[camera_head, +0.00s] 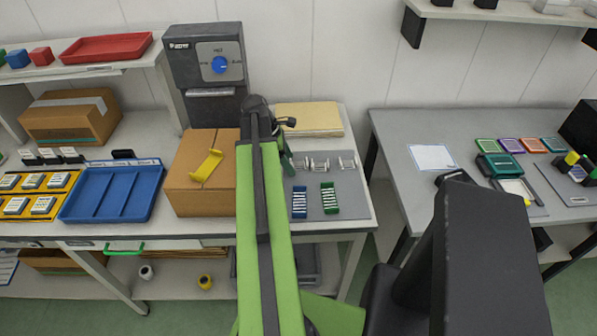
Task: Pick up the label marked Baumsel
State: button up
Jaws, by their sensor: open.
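No label can be read as Baumsel at this size. Small white-topped pieces, possibly labels, lie in a yellow tray (64,192) at the far left. A blue slotted holder (299,203) and a green slotted holder (330,200) with white strips lie on a grey mat (352,204). Several small whitish pieces (319,163) sit behind them. My green arm reaches up over the left bench. My gripper (288,143) is at its far end, left of these whitish pieces, partly hidden by the arm. It is open, and I see nothing held in it.
A cardboard box (190,205) with a yellow piece (207,166) on top stands left of my arm. A blue tray (152,202) is farther left. A dark machine with a blue knob (220,65) stands behind. A grey table (395,130) stands right, across a gap.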

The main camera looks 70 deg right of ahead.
jog(key=shift+r, duration=0.1)
jog(key=c, duration=1.4)
jog(key=shift+r, duration=0.1)
jog(key=shift+r+p, duration=0.3)
jog(key=shift+p, duration=0.25)
notch_tip(320, 180, up, 4)
jog(key=p, duration=0.3)
jog(key=shift+f+p, duration=0.1)
jog(key=shift+p, duration=0.3)
jog(key=s+a+r+p, duration=0.2)
jog(key=s+r+p, duration=0.4)
jog(key=s, duration=0.5)
jog(key=shift+s+a+r, duration=0.2)
jog(key=shift+a, duration=0.05)
